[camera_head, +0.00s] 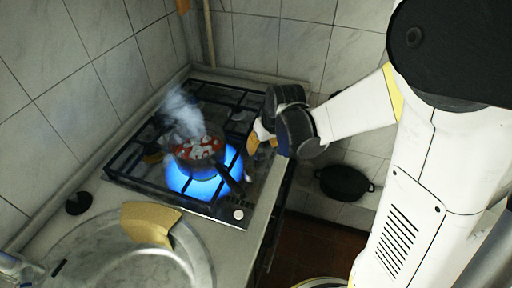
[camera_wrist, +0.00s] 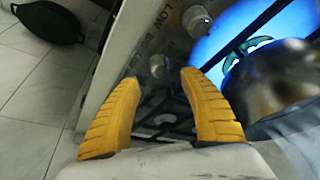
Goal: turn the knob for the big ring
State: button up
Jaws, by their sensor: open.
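In the wrist view my gripper (camera_wrist: 159,80) is open, its two yellow ribbed fingers apart over the hob's control strip. A pale round knob (camera_wrist: 158,65) shows between and just beyond the fingertips; contact cannot be told. A second pale knob (camera_wrist: 197,20) sits farther up the strip, beside printed letters that include "LOW". I cannot tell from the lettering which knob serves the big ring. In the head view my gripper (camera_head: 263,139) is at the right edge of the gas hob (camera_head: 150,181). A white knob (camera_head: 238,214) shows at the hob's near right corner.
A steaming pan (camera_head: 184,152) of food stands over a large blue flame (camera_head: 192,185), its handle pointing toward the near right corner. A black pot (camera_head: 344,183) stands on the right. A round metal sink (camera_head: 110,256) with a yellowish object (camera_head: 150,222) on its rim is in front.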

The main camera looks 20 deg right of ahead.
aim_at(260, 151)
jog(key=b+x, duration=0.1)
jog(key=x, duration=0.4)
jog(key=shift+w+f+b, duration=0.1)
jog(key=shift+f+b, duration=0.15)
jog(key=shift+b, duration=0.1)
